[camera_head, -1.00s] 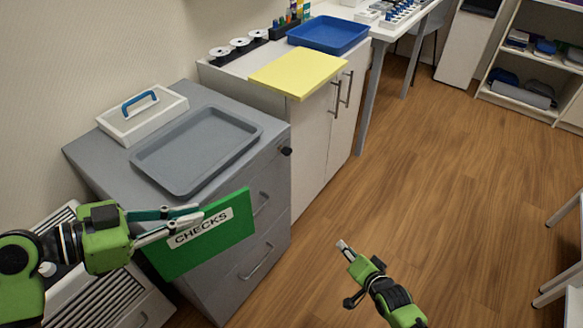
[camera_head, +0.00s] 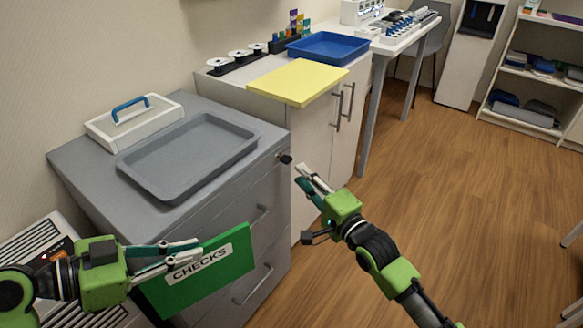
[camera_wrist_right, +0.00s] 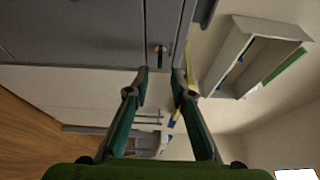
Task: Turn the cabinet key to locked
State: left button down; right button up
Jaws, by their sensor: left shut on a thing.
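The grey drawer cabinet (camera_head: 185,222) stands at left centre in the head view. Its small dark key (camera_head: 284,158) sticks out near the top right of the front; in the right wrist view the key (camera_wrist_right: 160,50) shows ahead, beyond the fingertips. My right gripper (camera_head: 304,176) is open and empty, a little right of and below the key, apart from it. It also shows in the right wrist view (camera_wrist_right: 160,72). My left gripper (camera_head: 196,248) is shut on a green folder (camera_head: 210,278) labelled CHECKS, in front of the cabinet. The key's exact angle is too small to tell.
A grey tray (camera_head: 190,185) and a white caddy with a blue handle (camera_head: 133,122) sit on the cabinet. A white cupboard (camera_head: 318,130) beside it bears a yellow board (camera_head: 298,82) and a blue tray (camera_head: 328,46). The wooden floor (camera_head: 450,190) at right is clear.

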aim_at(290, 162)
jog(key=b+x, duration=0.1)
jog(key=x, duration=0.5)
jog(key=shift+w, duration=0.15)
jog(key=shift+c, duration=0.3)
grip_shut()
